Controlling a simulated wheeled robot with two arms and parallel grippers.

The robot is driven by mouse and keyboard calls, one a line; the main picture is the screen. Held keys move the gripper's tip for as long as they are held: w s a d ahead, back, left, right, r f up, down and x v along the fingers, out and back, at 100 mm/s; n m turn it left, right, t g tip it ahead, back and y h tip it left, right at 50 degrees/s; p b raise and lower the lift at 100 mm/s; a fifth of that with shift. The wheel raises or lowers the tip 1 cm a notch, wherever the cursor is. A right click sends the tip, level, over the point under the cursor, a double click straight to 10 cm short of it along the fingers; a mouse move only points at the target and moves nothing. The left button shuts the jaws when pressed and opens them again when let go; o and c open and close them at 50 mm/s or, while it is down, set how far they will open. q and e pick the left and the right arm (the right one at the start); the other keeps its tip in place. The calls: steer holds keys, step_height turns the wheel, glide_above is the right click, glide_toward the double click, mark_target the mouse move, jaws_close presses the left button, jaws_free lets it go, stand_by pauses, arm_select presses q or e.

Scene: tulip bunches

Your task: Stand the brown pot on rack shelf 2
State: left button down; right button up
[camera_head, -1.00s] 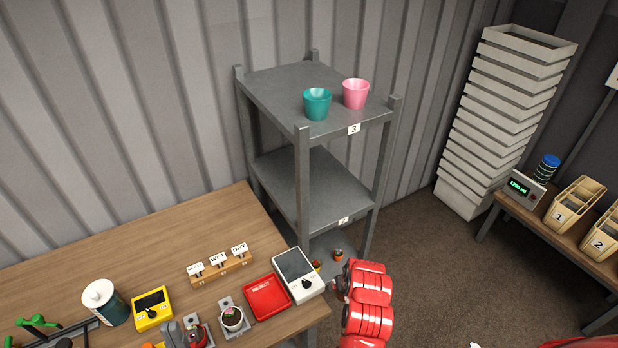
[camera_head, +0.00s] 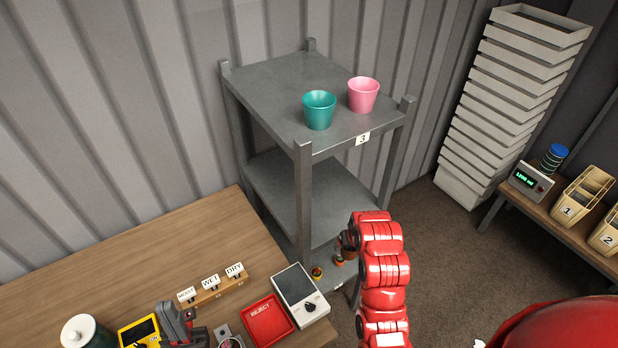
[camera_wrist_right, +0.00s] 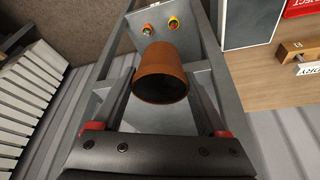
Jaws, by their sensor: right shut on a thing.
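The brown pot (camera_wrist_right: 162,72) sits between the fingers of my right gripper (camera_wrist_right: 162,90), which is shut on it. In the head view only a bit of the pot (camera_head: 349,246) shows beside my red right arm, at the rack's front right. Rack shelf 2 is the middle grey shelf (camera_head: 290,190); its visible top is bare, and the arm hides its front right corner. I cannot tell how far the pot is from that shelf. My left gripper (camera_head: 180,326) is over the table near the yellow meter; its jaws are not clear.
The top shelf, labelled 3, holds a teal pot (camera_head: 319,110) and a pink pot (camera_head: 363,95). Small plants (camera_head: 317,272) stand on the bottom shelf. A rack post (camera_head: 304,205) rises at the front. The table with a red tray (camera_head: 268,318) and a white meter (camera_head: 300,292) adjoins the rack.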

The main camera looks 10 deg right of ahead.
steer(key=w+b, duration=0.3)
steer(key=w, duration=0.1)
steer(key=w+b, duration=0.4)
steer(key=w+f+b, duration=0.1)
steer(key=w+b, duration=0.3)
steer(key=shift+w+d, duration=0.25)
steer(key=w+b, duration=0.2)
steer(key=w, duration=0.1)
steer(key=shift+d+r, duration=0.1)
steer(key=shift+r, duration=0.3)
steer(key=shift+w+r+p, duration=0.3)
steer(key=shift+w+p, duration=0.1)
steer(key=shift+p, duration=0.4)
steer(key=shift+w+f, duration=0.1)
steer(key=shift+w, duration=0.4)
steer(key=shift+w+p, duration=0.2)
steer(key=shift+p, duration=0.25)
step_height(320, 180, down, 3)
steer(key=shift+s+r+p, duration=0.1)
steer(key=shift+r+p, duration=0.05)
steer(key=shift+p, duration=0.75)
steer(key=shift+f, duration=0.4)
steer(key=shift+f, duration=0.1)
